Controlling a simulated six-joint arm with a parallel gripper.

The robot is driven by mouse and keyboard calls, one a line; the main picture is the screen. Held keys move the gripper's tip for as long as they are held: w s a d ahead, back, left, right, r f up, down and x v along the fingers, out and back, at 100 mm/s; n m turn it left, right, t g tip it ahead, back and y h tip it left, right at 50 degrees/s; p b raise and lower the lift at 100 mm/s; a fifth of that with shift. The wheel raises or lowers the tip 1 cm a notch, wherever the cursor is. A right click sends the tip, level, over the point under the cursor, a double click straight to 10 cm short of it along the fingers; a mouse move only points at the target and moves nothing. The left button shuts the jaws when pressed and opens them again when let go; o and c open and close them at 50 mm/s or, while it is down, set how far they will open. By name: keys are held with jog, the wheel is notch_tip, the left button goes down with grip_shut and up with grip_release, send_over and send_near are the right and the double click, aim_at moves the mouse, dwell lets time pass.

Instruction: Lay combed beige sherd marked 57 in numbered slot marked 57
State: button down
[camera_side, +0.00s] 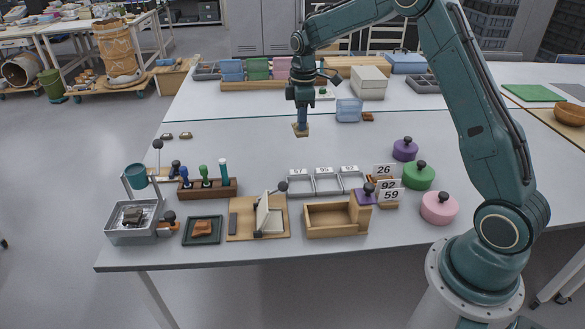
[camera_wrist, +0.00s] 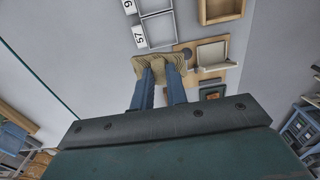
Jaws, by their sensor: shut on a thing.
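My gripper (camera_side: 301,123) is shut on a beige sherd (camera_side: 300,131) and holds it above the table, behind the numbered slots. In the wrist view the combed, ridged sherd (camera_wrist: 160,66) sits between my fingertips (camera_wrist: 161,80); no number can be read on it. The grey slot marked 57 (camera_side: 301,193) is the leftmost of three joined slots, nearer the camera than the sherd. In the wrist view its label 57 (camera_wrist: 139,37) and part of its frame (camera_wrist: 160,46) show just beyond the sherd.
A wooden board with a white plate (camera_side: 262,213) and an open wooden box (camera_side: 337,219) stand in front of the slots. Number cards (camera_side: 389,189) and lidded pots (camera_side: 419,175) are on the right. A tool rack (camera_side: 208,188) is left. The table behind the slots is mostly clear.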

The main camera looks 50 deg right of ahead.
send_over(300, 188)
notch_tip(300, 188, down, 16)
jog(key=shift+d+r, duration=0.1)
dwell(0.6)
jog(key=shift+f, duration=2.2)
jog(key=shift+f, duration=0.15)
jog(key=c, duration=1.4)
grip_release()
jog(key=shift+r, duration=6.2)
